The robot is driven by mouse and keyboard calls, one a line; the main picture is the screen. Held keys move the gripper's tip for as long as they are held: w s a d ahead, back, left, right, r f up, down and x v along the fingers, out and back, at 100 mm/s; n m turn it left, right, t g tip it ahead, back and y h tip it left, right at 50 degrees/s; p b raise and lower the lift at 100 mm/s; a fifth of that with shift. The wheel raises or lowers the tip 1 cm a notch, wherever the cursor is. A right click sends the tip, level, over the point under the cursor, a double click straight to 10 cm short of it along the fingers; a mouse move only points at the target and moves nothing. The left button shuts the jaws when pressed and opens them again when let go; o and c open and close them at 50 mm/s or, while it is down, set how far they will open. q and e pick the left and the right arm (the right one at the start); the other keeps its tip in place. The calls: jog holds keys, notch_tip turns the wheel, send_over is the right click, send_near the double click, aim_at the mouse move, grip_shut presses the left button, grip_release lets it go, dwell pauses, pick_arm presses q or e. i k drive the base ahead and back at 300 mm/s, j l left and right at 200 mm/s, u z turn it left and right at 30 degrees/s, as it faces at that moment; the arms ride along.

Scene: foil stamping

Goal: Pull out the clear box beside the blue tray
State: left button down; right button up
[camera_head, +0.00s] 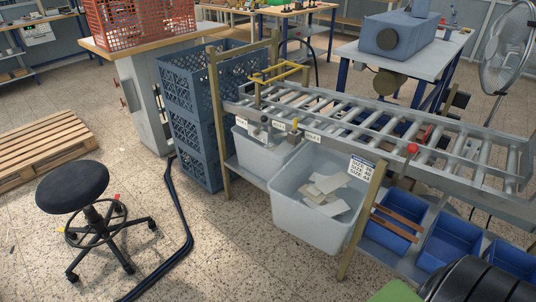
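A large clear, whitish box (295,222) stands under the roller conveyor, with its front out past the shelf. It holds several pale flat pieces (327,193) and has a printed size label at its right corner. A blue tray (375,239) with brown strips (395,224) lies just to its right, beyond a wooden post (359,222). A smaller clear box (262,152) stands behind and left of the large one. Neither of my grippers is in view.
The roller conveyor (400,141) runs above the boxes. More blue trays (449,244) line the right. Dark blue crates (196,138) are stacked at left. A black stool (73,188) and dark cables (175,205) are on the floor. The floor before the large box is clear.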

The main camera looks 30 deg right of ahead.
aim_at(314, 199)
jog(key=i+z, duration=0.45)
jog(key=i+j+z, duration=0.2)
jog(key=z, duration=0.25)
jog(key=i+j+z, duration=0.25)
jog(key=z, duration=0.25)
jog(key=i+j+z, duration=0.2)
jog(key=j+z, duration=0.25)
jog(key=i+j+z, duration=0.25)
jog(key=j+z, duration=0.2)
jog(key=j, duration=0.2)
jog(key=i+j+z, duration=0.15)
jog(key=j+z, duration=0.3)
jog(key=j, duration=0.25)
jog(key=j+z, duration=0.45)
jog(key=j, duration=0.3)
